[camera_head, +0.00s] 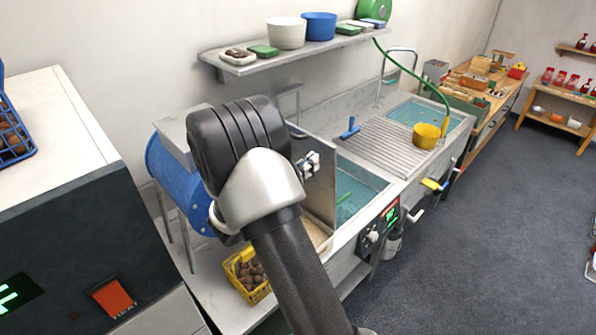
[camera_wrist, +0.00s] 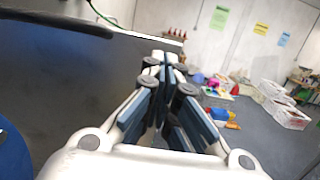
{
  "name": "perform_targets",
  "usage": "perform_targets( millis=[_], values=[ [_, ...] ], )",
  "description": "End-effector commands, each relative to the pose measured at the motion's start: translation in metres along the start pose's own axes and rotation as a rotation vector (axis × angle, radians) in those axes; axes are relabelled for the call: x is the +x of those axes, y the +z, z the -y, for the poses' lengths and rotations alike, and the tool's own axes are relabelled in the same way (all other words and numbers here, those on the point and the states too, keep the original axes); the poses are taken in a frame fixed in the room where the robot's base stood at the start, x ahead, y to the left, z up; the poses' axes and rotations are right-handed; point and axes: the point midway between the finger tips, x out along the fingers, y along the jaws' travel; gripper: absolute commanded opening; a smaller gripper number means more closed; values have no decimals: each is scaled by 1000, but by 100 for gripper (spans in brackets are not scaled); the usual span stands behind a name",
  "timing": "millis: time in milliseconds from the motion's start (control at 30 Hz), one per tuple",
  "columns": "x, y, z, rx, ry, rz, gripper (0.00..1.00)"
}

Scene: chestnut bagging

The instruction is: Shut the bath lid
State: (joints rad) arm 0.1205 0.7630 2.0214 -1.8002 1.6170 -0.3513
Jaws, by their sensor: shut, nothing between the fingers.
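The bath (camera_head: 352,186) is an open steel basin with teal water, set in the counter. Its grey metal lid (camera_head: 322,192) stands upright at the basin's left side. My gripper (camera_head: 312,162) is shut and empty, showing against the upper part of the lid; I cannot tell whether they touch. In the wrist view my gripper (camera_wrist: 164,62) has its fingers together, and a large dark grey panel, which looks like the lid (camera_wrist: 75,75), fills the left side. My arm hides the lid's left part and some of the counter in the head view.
A blue drum (camera_head: 168,168) stands left of my arm. A yellow basket (camera_head: 247,278) of chestnuts sits below on the left. A control box (camera_head: 378,233) is on the bath's front. A ribbed drainboard (camera_head: 385,150) with a blue tool lies to the right.

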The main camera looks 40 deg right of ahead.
Motion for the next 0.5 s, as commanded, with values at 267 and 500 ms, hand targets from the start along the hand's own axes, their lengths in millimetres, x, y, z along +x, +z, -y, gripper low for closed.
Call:
perform_targets(
  millis=[267,500],
  values=[
    [34,0,1,1,-3,0,0],
    [38,0,0,1,0,0,0]
  ],
)
